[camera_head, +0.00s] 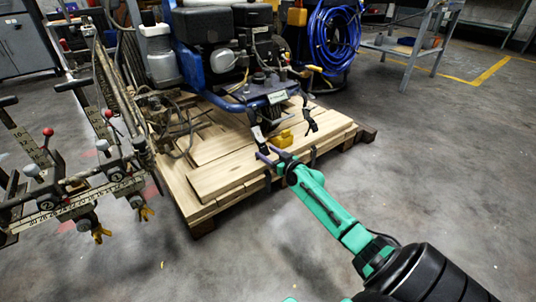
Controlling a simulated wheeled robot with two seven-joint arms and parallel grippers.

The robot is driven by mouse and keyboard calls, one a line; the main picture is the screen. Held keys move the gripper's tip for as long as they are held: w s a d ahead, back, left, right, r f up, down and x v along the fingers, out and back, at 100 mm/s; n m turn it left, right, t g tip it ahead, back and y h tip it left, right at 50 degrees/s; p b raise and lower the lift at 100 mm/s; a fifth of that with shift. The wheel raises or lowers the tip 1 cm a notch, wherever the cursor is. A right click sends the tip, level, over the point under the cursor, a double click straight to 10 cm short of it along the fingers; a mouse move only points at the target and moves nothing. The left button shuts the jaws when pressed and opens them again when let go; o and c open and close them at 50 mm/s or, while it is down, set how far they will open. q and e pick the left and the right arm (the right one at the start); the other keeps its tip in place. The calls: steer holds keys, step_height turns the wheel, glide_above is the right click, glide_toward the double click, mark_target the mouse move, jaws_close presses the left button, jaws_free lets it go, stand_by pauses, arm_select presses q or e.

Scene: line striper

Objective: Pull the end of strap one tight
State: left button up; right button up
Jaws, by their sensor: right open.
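My right arm reaches in from the lower right, and its right gripper (270,154) is at the front edge of the wooden pallet, fingers apart. It is just below a dark strap (257,135) that hangs from the front of the line striper (268,92). I cannot tell whether the fingers touch this strap. A second dark strap (308,118) hangs further right with its end loose. I cannot tell which one is strap one. My left gripper is not in view.
The striper stands on a wooden pallet (222,183). A yellow piece (283,139) lies on the boards beside my right gripper. A metal frame with clamps and a ruler bar (75,205) stands at left. A blue hose coil (334,40) is behind.

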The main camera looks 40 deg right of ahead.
jaws_close()
steer(key=shift+s+f+b, duration=0.25)
steer(key=shift+f+b, duration=0.15)
steer(key=shift+f, duration=0.1)
steer(key=shift+s+f+b, duration=0.2)
steer(key=shift+f+b, duration=0.2)
steer(key=shift+f, duration=0.05)
steer(key=shift+s+f+b, duration=0.45)
steer(key=shift+f+b, duration=0.2)
steer(key=shift+f, duration=0.2)
steer(key=shift+s+f+b, duration=0.4)
steer(key=shift+f+b, duration=0.3)
steer(key=shift+f, duration=0.2)
steer(key=shift+s+f+b, duration=0.45)
steer(key=shift+f+b, duration=0.2)
steer(key=shift+f, duration=0.2)
steer(key=shift+o, duration=0.3)
jaws_free()
steer(key=shift+s, duration=0.1)
steer(key=shift+r, duration=0.15)
steer(key=o, duration=0.3)
steer(key=shift+r, duration=0.1)
